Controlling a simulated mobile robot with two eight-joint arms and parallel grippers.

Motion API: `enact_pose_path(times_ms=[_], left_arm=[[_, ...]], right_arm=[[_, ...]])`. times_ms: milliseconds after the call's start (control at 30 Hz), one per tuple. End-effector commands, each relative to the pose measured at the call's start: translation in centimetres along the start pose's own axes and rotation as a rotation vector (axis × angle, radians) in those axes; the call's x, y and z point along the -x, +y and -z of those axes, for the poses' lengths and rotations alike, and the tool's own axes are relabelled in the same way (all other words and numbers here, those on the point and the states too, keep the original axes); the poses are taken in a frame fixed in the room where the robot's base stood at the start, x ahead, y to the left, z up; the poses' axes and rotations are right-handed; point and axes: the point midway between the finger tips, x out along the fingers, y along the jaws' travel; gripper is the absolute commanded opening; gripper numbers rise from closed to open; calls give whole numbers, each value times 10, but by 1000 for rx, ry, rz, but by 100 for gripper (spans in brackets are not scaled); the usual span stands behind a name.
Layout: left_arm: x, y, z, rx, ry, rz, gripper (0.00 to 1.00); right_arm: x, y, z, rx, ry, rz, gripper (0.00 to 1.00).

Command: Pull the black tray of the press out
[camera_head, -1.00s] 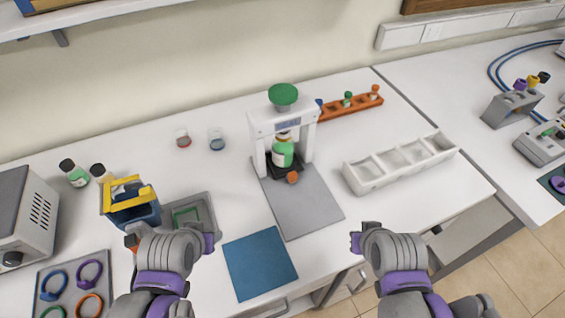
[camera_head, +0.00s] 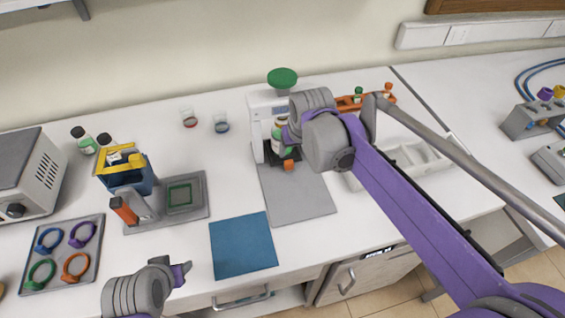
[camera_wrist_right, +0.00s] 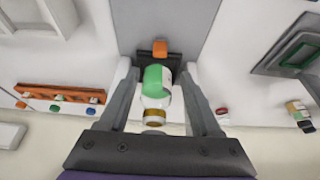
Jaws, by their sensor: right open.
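The press (camera_head: 258,115), white with a green knob (camera_head: 282,77), stands at the middle of the bench, partly hidden by my right arm. Its black tray (camera_wrist_right: 174,62) has an orange handle (camera_head: 289,165) at the front, also seen in the right wrist view (camera_wrist_right: 160,48). A bottle with a green and white label (camera_wrist_right: 157,85) stands at the tray. My right gripper (camera_wrist_right: 158,76) is open, its fingers spread on either side of the bottle and tray, with no clear contact. My left gripper (camera_head: 180,275) is low at the front left; its jaws are unclear.
A grey mat (camera_head: 298,195) lies before the press, with a blue mat (camera_head: 242,245) to its left. A white compartment tray (camera_head: 420,160) and an orange rack (camera_head: 350,103) are to the right, partly behind my arm.

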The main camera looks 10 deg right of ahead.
Motion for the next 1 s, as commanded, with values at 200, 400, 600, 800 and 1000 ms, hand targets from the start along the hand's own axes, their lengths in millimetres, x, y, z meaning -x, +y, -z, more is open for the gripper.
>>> enact_pose_path(times_ms=[200, 400, 600, 800, 1000], left_arm=[[-2, 0, -2, 0, -2, 0, 50], [-4, 0, -5, 0, -5, 0, 50], [-5, 0, -6, 0, -6, 0, 50], [-5, 0, -6, 0, -6, 0, 50], [-5, 0, -6, 0, -6, 0, 50]], right_arm=[[-34, 0, 0, 0, 0, 0, 65], [-72, 0, 0, 0, 0, 0, 65], [-96, 0, 0, 0, 0, 0, 65], [-103, 0, 0, 0, 0, 0, 65], [-103, 0, 0, 0, 1, 0, 63]])
